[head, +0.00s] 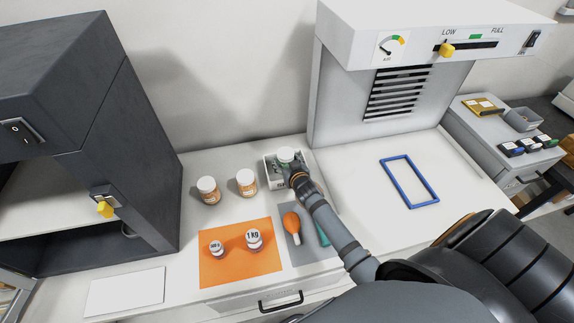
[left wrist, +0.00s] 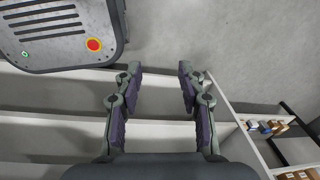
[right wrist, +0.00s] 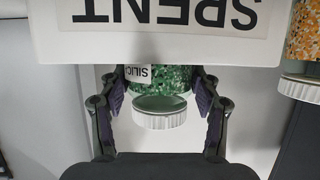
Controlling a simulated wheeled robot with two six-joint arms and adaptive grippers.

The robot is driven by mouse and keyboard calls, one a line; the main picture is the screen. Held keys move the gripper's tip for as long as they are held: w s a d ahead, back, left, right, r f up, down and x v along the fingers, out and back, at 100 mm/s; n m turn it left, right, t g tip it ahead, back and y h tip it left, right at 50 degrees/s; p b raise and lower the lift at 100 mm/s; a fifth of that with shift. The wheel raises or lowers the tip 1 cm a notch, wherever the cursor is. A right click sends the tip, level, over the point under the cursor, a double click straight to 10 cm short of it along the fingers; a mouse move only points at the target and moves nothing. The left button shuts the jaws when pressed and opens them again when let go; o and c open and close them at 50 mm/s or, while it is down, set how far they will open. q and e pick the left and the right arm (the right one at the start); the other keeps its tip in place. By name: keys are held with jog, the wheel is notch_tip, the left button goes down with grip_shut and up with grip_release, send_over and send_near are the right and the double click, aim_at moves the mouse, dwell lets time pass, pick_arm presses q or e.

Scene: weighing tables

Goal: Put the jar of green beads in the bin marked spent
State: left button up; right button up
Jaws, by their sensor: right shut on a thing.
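The jar of green beads (right wrist: 160,82) has a white lid and a label starting "SILIC". My right gripper (right wrist: 160,98) is shut on it. The white bin marked SPENT (right wrist: 70,45) has its labelled wall in front of the jar's lower part and hides it. In the head view, the jar's white lid (head: 286,154) shows upright over the bin (head: 269,172), with my right gripper (head: 291,167) beside it. I cannot tell whether the jar touches the bin floor. My left gripper (left wrist: 155,100) is open and empty, away from the worktop.
Two orange-bead jars (head: 208,190) (head: 246,183) stand left of the bin. Two weights (head: 254,239) stand on an orange mat (head: 213,273). An orange bulb (head: 291,224) lies on a grey mat. A blue frame (head: 409,181) lies right. A dark cabinet (head: 60,130) stands left.

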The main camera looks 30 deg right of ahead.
aim_at(287, 166)
notch_tip(287, 166, down, 3)
jog(key=shift+d+b, duration=0.1)
jog(key=shift+b, duration=0.35)
jog(key=shift+w+d, duration=0.1)
jog(key=shift+w, duration=0.3)
jog(key=o, duration=1)
jog(key=shift+s, duration=0.15)
jog(key=o, duration=0.3)
jog(key=shift+s+a+r, duration=0.15)
jog(key=shift+a+r, duration=0.05)
jog(key=shift+r, duration=0.05)
jog(key=shift+o, duration=0.2)
jog(key=v, duration=0.5)
jog(key=shift+f, duration=0.15)
pick_arm(q)
jog(key=w+d+f, duration=0.1)
jog(key=w+d+f+b, duration=0.1)
jog(key=w+f, duration=0.1)
jog(key=shift+w+f, duration=0.15)
jog(key=shift+w, duration=0.05)
pick_arm(e)
jog(key=d+v, duration=0.1)
jog(key=v, duration=0.5)
jog(key=shift+s+a+r, duration=0.35)
jog(key=shift+a, duration=0.1)
